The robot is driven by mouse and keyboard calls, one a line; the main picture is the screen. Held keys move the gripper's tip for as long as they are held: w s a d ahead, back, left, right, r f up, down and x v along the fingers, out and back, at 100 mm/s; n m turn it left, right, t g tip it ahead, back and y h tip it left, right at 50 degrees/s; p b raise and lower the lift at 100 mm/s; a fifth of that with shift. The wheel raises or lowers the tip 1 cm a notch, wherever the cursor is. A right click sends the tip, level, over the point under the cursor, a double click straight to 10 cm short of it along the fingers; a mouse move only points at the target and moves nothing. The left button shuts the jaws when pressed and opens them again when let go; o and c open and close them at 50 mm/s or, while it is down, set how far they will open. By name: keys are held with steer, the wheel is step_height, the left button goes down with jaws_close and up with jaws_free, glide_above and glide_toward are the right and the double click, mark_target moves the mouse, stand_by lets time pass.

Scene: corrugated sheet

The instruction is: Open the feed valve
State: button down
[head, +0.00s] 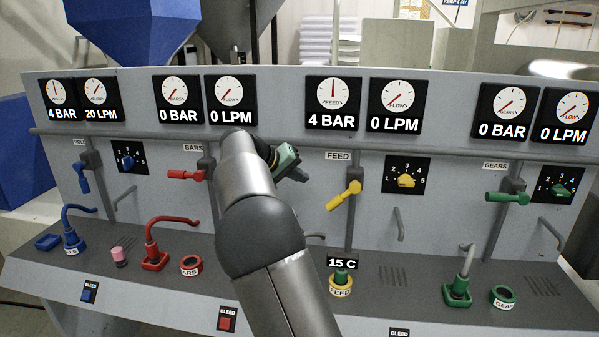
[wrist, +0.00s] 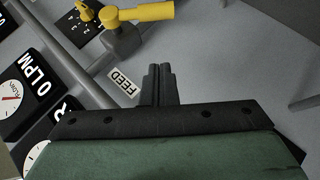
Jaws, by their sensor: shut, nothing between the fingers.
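The feed valve has a yellow lever (head: 342,195) on the panel below the FEED label (head: 338,156); its handle slants down to the left from its hub. In the wrist view the yellow lever (wrist: 145,13) is at the top, beyond my fingertips, with the FEED label (wrist: 124,87) beside the fingers. My gripper (wrist: 158,70) is shut and empty, apart from the lever. In the head view my gripper (head: 296,173) is left of the lever, partly hidden by my arm. The feed gauge (head: 333,92) reads 4 BAR and its flow gauge (head: 400,95) 0 LPM.
A yellow selector dial (head: 407,181) is right of the lever. A red lever (head: 186,175) is left of my arm, and a green lever (head: 507,197) is far right. A pipe rail (head: 450,149) crosses the panel above the levers. Yellow FEED fitting (head: 341,286) stands on the ledge below.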

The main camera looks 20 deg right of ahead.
mark_target(341, 198)
steer(key=s+p+x, duration=0.1)
steer(key=x, duration=0.8)
steer(key=shift+s+f, duration=0.45)
steer(key=shift+s, duration=0.4)
steer(key=shift+f, duration=0.1)
